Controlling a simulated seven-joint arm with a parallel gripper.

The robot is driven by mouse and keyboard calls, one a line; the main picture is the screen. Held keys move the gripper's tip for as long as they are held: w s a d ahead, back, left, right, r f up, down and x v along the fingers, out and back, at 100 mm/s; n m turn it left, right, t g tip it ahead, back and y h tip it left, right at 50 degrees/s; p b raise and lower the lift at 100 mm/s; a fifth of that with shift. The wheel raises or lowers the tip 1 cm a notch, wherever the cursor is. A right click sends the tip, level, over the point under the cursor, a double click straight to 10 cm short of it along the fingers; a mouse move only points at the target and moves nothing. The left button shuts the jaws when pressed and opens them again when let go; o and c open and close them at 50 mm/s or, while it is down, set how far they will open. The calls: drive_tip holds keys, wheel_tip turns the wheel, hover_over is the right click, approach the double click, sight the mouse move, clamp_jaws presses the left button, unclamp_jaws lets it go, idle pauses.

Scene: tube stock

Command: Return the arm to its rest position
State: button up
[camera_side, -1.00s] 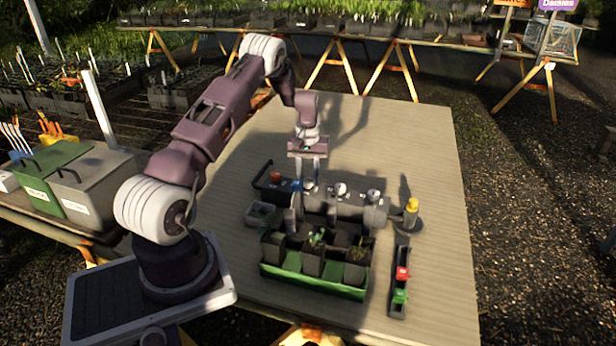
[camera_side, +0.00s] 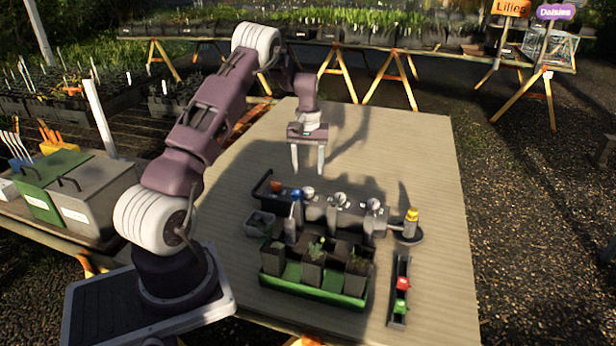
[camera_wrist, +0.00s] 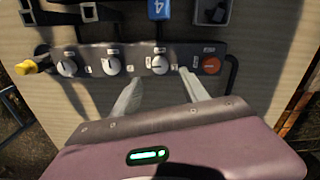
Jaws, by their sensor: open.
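My gripper (camera_side: 308,172) is open, with nothing between its fingers. It hangs above the wooden table (camera_side: 400,150), behind the grey control panel (camera_side: 325,214) in the side view, and is apart from it. My gripper also shows in the wrist view (camera_wrist: 163,90), its pale fingers spread below the panel (camera_wrist: 140,62).
A green tray (camera_side: 315,290) with several dark pots stands in front of the panel. A dark rack (camera_side: 398,300) with red and green pieces lies to its right. A yellow-topped post (camera_side: 411,222) stands at the panel's right end. The table's back half is clear.

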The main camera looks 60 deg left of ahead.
drive_tip(key=shift+r, duration=0.1)
drive_tip(key=s+d+r+m+t, duration=0.2)
drive_tip(key=d+r+m, duration=0.1)
drive_tip(key=d+r, duration=0.8)
drive_tip(key=s+d+r+m+t, duration=0.1)
drive_tip(key=s+d+r+m, duration=0.15)
drive_tip(key=d+r, duration=0.85)
drive_tip(key=s+d+m+t, duration=0.1)
drive_tip(key=s+d+m, duration=0.2)
drive_tip(key=s+d, duration=0.3)
drive_tip(key=s+d+r+m+t, duration=0.1)
drive_tip(key=s+d+m, duration=0.2)
drive_tip(key=s+d, duration=0.4)
drive_tip(key=s, duration=0.7)
drive_tip(key=shift+s+d+t, duration=0.2)
drive_tip(key=shift+s+t, duration=0.05)
drive_tip(key=shift+t, duration=0.05)
